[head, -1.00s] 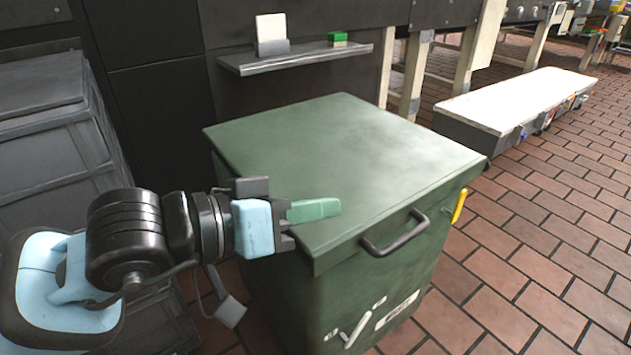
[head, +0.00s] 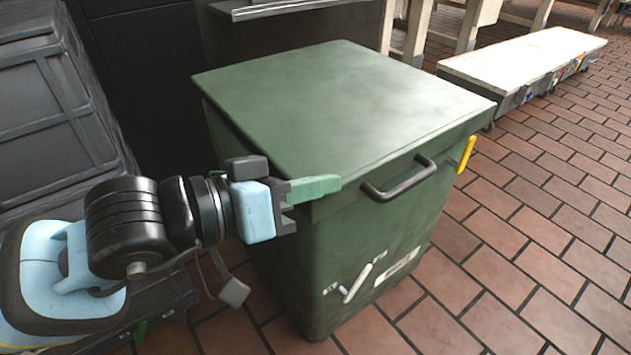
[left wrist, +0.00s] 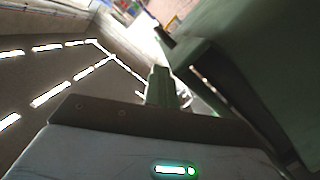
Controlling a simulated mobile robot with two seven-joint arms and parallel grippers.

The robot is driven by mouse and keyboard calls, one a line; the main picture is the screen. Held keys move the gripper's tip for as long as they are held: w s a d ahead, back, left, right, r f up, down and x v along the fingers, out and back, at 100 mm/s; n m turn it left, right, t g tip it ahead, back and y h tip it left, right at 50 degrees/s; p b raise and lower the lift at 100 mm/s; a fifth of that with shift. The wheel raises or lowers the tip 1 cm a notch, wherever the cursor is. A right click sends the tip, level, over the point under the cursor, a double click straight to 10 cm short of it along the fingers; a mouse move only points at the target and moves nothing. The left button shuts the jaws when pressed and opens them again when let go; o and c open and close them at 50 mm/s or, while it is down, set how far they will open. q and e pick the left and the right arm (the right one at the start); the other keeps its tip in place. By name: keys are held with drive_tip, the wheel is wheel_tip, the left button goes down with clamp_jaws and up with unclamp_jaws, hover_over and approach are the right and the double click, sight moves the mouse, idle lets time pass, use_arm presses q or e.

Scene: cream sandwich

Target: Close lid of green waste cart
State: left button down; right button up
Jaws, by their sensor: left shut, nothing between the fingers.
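The green waste cart (head: 335,265) stands on the tiled floor in the middle of the head view. Its flat green lid (head: 340,105) lies down over the top, with no gap visible from here. A dark bar handle (head: 400,182) is on the front face below the lid edge. My left gripper (head: 338,184) is shut and empty, its green fingers near the lid's front left corner; I cannot tell whether they touch. In the left wrist view the shut fingers (left wrist: 159,85) point beside the green cart (left wrist: 250,75). My right gripper is not in view.
Dark grey stacked crates (head: 60,110) stand at the left. A long low platform with a white top (head: 525,65) is at the back right. A metal shelf (head: 270,10) is on the dark wall behind. The brick-tiled floor (head: 540,230) is clear on the right.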

use_arm(q)
drive_tip(key=shift+s+d+f, duration=0.1)
drive_tip(key=shift+s+f, duration=0.05)
drive_tip(key=shift+f, duration=0.5)
wheel_tip(320, 180, up, 6)
drive_tip(key=shift+f+p, duration=0.2)
drive_tip(key=shift+p, duration=1)
drive_tip(key=p+v, duration=0.1)
drive_tip(key=v, duration=0.8)
drive_tip(key=shift+s+r, duration=0.15)
drive_tip(key=shift+s, duration=0.4)
